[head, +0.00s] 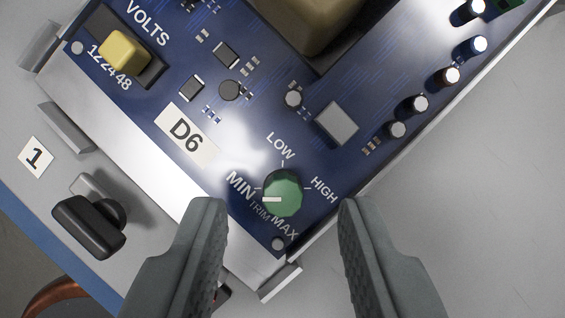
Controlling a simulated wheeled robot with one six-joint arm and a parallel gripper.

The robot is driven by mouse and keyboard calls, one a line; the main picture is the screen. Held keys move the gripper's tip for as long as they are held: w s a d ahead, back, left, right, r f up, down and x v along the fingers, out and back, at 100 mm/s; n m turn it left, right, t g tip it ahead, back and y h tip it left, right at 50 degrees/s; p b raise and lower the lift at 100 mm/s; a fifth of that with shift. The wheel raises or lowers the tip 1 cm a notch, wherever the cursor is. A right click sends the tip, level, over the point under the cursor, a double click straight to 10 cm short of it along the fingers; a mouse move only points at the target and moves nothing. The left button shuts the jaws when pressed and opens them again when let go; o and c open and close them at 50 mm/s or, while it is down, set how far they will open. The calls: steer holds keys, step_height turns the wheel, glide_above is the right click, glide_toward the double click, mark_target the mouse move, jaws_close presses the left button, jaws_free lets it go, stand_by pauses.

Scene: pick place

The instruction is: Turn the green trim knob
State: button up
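The green trim knob (284,193) sits near the lower corner of a blue circuit board (240,140). Its white pointer line points left, near the MIN mark. LOW, HIGH and MAX labels are printed around it, with TRIM below it. My gripper (283,222) is open, with one grey finger on each side of the knob in the picture. The fingers look apart from the knob, and nothing is between them in grip. How far the fingertips are above the board I cannot tell.
A yellow VOLTS slider (124,52) is at the upper left of the board. Several capacitors (420,103) stand along the right edge. Grey surface at right is clear.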

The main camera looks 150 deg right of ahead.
steer(key=shift+w+a+f, duration=0.1)
steer(key=shift+w+f, duration=0.05)
steer(key=shift+f, duration=0.4)
jaws_close()
